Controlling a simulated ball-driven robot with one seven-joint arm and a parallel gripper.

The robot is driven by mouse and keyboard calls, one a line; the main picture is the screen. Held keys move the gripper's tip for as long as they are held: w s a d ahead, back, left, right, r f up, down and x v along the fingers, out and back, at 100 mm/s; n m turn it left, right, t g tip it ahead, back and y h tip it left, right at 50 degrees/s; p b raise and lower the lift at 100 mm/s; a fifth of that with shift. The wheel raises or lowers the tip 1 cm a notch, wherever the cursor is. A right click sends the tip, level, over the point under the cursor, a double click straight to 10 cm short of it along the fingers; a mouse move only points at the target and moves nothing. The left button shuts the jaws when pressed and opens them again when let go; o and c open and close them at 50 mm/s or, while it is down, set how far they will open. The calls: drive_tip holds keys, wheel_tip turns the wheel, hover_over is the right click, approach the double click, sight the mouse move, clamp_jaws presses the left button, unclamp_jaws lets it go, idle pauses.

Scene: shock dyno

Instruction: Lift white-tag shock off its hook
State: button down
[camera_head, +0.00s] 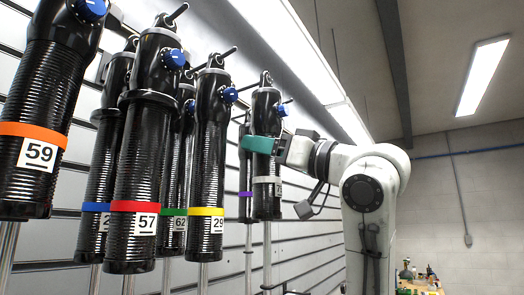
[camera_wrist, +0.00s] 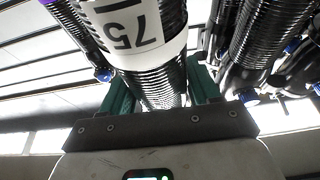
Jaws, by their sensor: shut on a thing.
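The white-tag shock (camera_head: 266,112) is a black coil-bodied shock with a blue knob, hanging upright at the far end of the row in the head view. Its pale band and number label sit low on the body. In the wrist view the white tag (camera_wrist: 130,32) reads 75 upside down. My gripper (camera_head: 259,144) has teal fingers closed around the shock's body above the tag. In the wrist view my gripper (camera_wrist: 162,92) has one finger on each side of the body. The shock's top is at its hook (camera_head: 267,76); I cannot tell whether they touch.
Several other shocks hang close by on the slatted wall: orange 59 (camera_head: 42,95), red 57 (camera_head: 138,170), yellow 29 (camera_head: 209,140), a green-tagged one and a blue-tagged one. A purple-tagged shock (camera_head: 245,175) hangs just left of the held one. Open room lies to the right.

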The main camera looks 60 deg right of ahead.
sight(279, 136)
drive_tip(key=shift+s+r, duration=0.15)
drive_tip(key=shift+s, duration=0.25)
drive_tip(key=shift+s, duration=1.1)
idle(0.8)
drive_tip(key=shift+s+d, duration=0.1)
drive_tip(key=shift+s, duration=2.35)
drive_tip(key=s+r, duration=0.2)
drive_tip(key=s, duration=0.9)
drive_tip(key=shift+s+d+b, duration=0.2)
drive_tip(key=shift+s+b, duration=0.1)
drive_tip(key=shift+b, duration=0.1)
drive_tip(key=shift+s, duration=0.15)
